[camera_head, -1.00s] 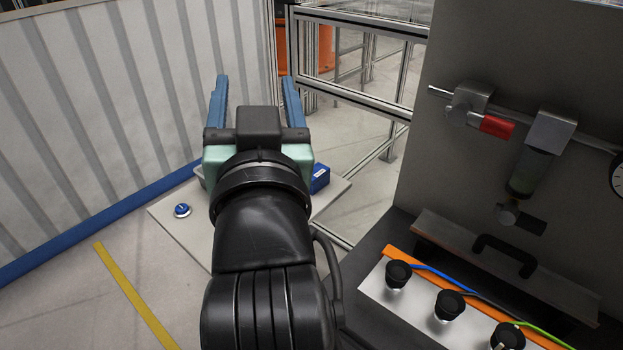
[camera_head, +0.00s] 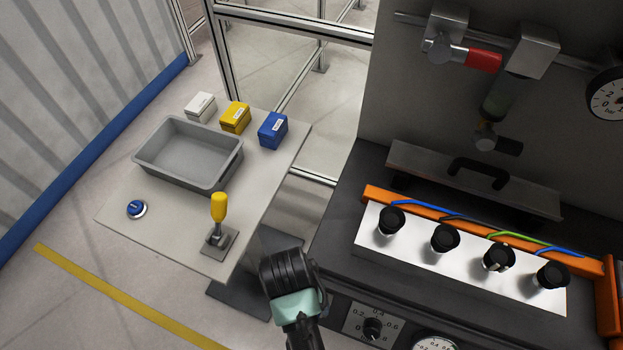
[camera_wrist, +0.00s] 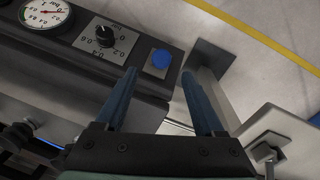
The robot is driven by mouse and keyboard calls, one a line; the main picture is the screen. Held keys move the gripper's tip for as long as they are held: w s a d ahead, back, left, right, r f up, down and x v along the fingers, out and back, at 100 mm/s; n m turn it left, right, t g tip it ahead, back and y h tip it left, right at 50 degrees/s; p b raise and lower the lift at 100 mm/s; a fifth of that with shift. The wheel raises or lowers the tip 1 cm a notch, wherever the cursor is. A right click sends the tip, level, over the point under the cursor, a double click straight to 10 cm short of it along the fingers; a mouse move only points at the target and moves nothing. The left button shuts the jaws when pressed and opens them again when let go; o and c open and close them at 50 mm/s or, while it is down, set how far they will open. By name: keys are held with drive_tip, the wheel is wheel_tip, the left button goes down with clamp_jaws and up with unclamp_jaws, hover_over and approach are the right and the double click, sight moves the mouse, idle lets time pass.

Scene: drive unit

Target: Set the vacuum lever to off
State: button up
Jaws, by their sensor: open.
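A lever with a yellow grip (camera_head: 219,208) stands upright on a small metal plate on the side table. Its metal base (camera_wrist: 267,152) shows at the right edge of the wrist view. A red-handled valve (camera_head: 482,61) is on the wall pipe, its handle in line with the pipe. No label shows which one is the vacuum lever. My gripper (camera_wrist: 158,74) is open and empty, its blue fingers apart. In the head view my gripper's teal body (camera_head: 298,305) is at bottom centre, right of and below the yellow lever; its fingers do not show there.
The drive unit at right has black knobs, an orange rail (camera_head: 375,193) and a front panel with a dial (camera_head: 373,328). A blue button (camera_wrist: 160,58) is on that panel.

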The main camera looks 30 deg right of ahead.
drive_tip(key=f, duration=0.8)
drive_tip(key=shift+s+d+f, duration=0.1)
drive_tip(key=shift+d+f, duration=0.05)
drive_tip(key=shift+d, duration=0.2)
clamp_jaws()
idle(0.9)
